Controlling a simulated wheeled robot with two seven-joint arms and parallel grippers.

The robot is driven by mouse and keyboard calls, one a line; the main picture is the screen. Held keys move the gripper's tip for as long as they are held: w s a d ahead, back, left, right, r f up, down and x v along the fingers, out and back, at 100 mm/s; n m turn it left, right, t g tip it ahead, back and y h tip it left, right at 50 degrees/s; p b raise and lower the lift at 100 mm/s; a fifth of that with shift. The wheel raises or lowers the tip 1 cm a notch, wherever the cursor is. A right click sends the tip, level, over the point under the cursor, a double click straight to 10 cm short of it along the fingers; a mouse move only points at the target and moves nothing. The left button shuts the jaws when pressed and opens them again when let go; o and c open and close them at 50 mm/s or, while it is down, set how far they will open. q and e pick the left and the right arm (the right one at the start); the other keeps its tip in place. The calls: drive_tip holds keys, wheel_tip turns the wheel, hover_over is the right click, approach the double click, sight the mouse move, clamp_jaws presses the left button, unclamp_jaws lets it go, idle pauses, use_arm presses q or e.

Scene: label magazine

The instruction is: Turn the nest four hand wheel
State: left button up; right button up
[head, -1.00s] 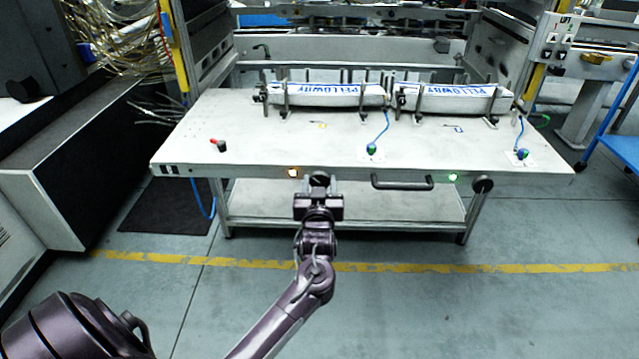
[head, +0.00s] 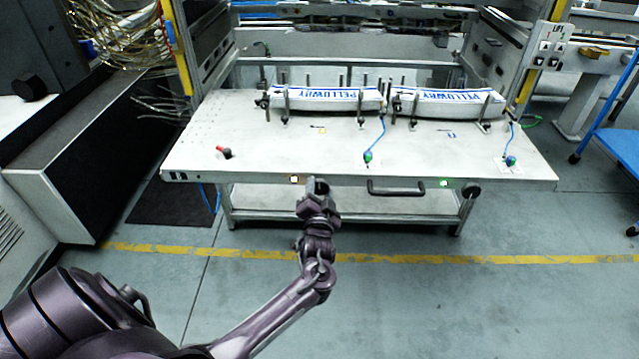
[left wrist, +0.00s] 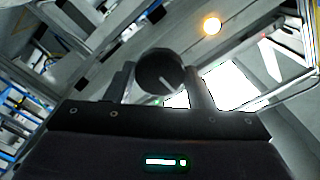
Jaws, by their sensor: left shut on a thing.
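A round black hand wheel (left wrist: 158,70) with a white pointer line sits on the table's front edge in the left wrist view. It stands between the two fingers of my left gripper (head: 318,188), which is shut on it. In the head view the gripper reaches up to the front edge from below, is tilted, and largely hides this wheel. A second black hand wheel (head: 472,190) is at the right end of the same edge, free of any gripper. I can read no nest number on either wheel. My right gripper is not in view.
An amber lamp (head: 294,179) is lit left of the held wheel; a green lamp (head: 444,183) is lit farther right. A dark handle (head: 396,189) lies between the wheels. Two white packs (head: 330,103) rest among posts on the tabletop (head: 270,150). The floor in front is clear.

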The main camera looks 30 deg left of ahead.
use_arm(q)
drive_tip(key=shift+r+m+p, duration=0.2)
drive_tip(key=shift+m+p, duration=0.1)
drive_tip(key=shift+m, duration=0.2)
drive_tip(key=m+p, duration=0.2)
drive_tip(key=m, duration=0.1)
drive_tip(key=shift+m, duration=0.3)
drive_tip(key=shift+f+m+p, duration=0.15)
drive_tip(key=shift+m+p, duration=0.4)
drive_tip(key=shift+m, duration=0.4)
drive_tip(key=shift+f+m+p, duration=0.1)
drive_tip(key=shift+m+p, duration=0.45)
drive_tip(key=shift+m, duration=0.4)
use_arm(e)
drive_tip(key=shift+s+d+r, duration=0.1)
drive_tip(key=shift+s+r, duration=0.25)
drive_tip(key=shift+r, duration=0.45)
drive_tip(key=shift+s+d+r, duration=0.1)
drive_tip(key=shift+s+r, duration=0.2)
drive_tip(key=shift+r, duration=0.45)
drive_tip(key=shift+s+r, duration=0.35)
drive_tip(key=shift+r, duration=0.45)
use_arm(q)
drive_tip(key=o, duration=1)
drive_tip(key=shift+c, duration=0.2)
drive_tip(key=v, duration=0.7)
drive_tip(key=shift+s+d, duration=0.25)
drive_tip(key=shift+s, duration=0.1)
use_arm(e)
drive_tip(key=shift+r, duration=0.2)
